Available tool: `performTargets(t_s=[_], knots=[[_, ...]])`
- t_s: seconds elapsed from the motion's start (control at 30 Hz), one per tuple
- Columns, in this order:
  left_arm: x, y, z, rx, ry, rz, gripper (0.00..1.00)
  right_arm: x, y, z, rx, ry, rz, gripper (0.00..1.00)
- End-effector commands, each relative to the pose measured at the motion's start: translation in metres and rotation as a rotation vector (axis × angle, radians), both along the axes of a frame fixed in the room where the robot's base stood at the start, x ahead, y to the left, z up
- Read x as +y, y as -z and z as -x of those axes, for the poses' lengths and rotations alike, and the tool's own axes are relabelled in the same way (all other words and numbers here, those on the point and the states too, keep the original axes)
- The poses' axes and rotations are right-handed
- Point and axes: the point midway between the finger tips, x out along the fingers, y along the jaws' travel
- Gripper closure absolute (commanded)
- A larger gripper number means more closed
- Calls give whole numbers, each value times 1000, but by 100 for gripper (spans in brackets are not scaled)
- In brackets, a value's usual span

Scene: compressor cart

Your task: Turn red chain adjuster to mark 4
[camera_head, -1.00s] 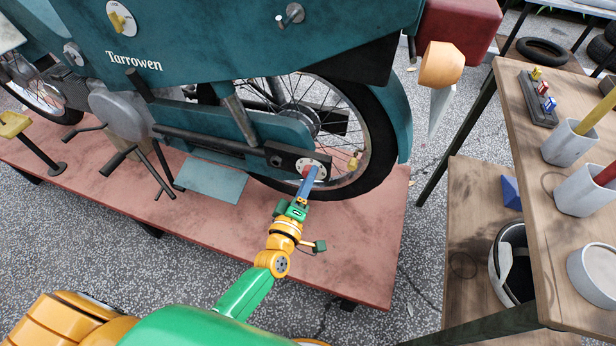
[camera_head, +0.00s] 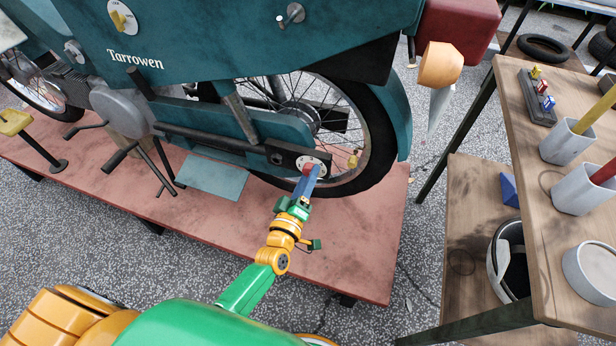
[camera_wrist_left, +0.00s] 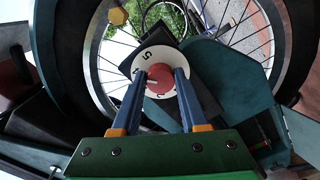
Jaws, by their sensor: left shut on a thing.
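The red chain adjuster (camera_head: 307,167) is a round knob on a white numbered dial plate near the motorcycle's rear wheel hub. In the left wrist view the red knob (camera_wrist_left: 159,84) sits in the middle of the white dial (camera_wrist_left: 152,58). A 5 and what looks like a 4 show on the dial's upper left; the other marks are partly hidden by the fingers. My left gripper (camera_head: 307,174) reaches it from below, and its two blue fingers (camera_wrist_left: 160,78) are shut on the knob's sides. I cannot tell surely which mark the knob points to. My right gripper is not in view.
The teal motorcycle (camera_head: 260,45) stands on a low reddish platform (camera_head: 370,230). Its rear wheel (camera_head: 345,110) is behind the dial. A wooden table (camera_head: 555,200) with grey cups stands at the right. A yellow-topped stand (camera_head: 14,122) is at the far left.

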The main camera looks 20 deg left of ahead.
Motion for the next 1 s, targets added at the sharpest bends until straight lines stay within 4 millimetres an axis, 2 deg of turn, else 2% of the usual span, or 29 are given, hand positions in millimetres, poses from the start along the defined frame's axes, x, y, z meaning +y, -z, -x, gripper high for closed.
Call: performTargets(t_s=[0.03, 0.07, 0.13, 0.17, 0.47, 0.77, 0.87, 1.0], knots=[[0, 1, 0, 2, 1, 0, 100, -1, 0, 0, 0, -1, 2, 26], [0, 1, 0, 2, 1, 1, 49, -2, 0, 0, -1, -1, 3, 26], [0, 1, 0, 2, 1, 1, 30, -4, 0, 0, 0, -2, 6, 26], [0, 1, 0, 2, 1, 1, 26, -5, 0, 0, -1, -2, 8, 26], [0, 0, 4, 2, 0, 0, 26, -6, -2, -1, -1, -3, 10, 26], [2, 0, 62, 5, 2, 0, 26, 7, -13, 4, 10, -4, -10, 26], [2, 0, 70, 3, 0, 1, 26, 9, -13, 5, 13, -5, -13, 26], [2, 1, 71, 1, 0, 1, 26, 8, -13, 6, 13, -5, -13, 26]])
